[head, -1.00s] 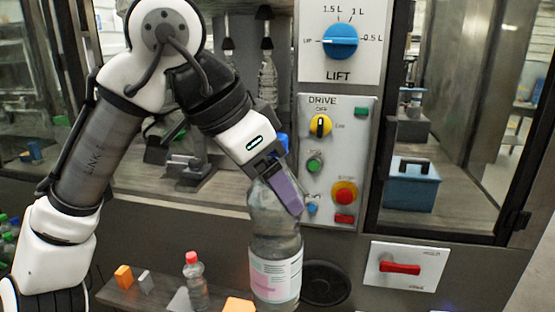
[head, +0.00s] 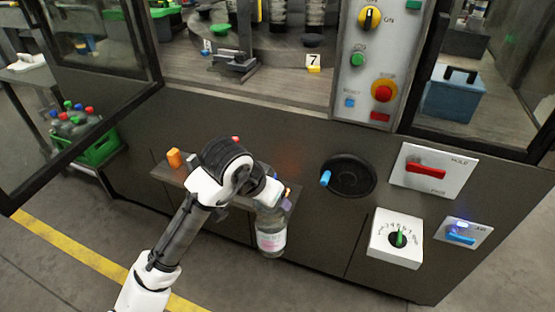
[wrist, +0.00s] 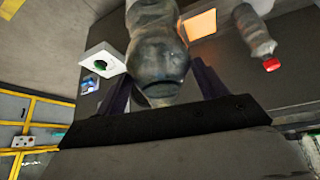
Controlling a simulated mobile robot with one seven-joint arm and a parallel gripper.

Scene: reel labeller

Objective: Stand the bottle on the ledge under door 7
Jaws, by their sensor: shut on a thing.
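My gripper (head: 283,196) is shut on a clear plastic bottle (head: 271,238) with a pale label. The bottle hangs nearly upright by the right end of the ledge (head: 168,177), overlapping it in the head view; I cannot tell whether it touches it. In the wrist view the bottle (wrist: 158,50) sits between both fingers of the gripper (wrist: 160,82). My arm hides the ledge's middle.
An orange block (head: 174,158) stands on the ledge's left end. A red-capped bottle (wrist: 255,35) shows in the wrist view. Right of the ledge are a black handwheel (head: 352,176) and a white dial box (head: 396,240). A green crate of bottles (head: 98,150) is at left.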

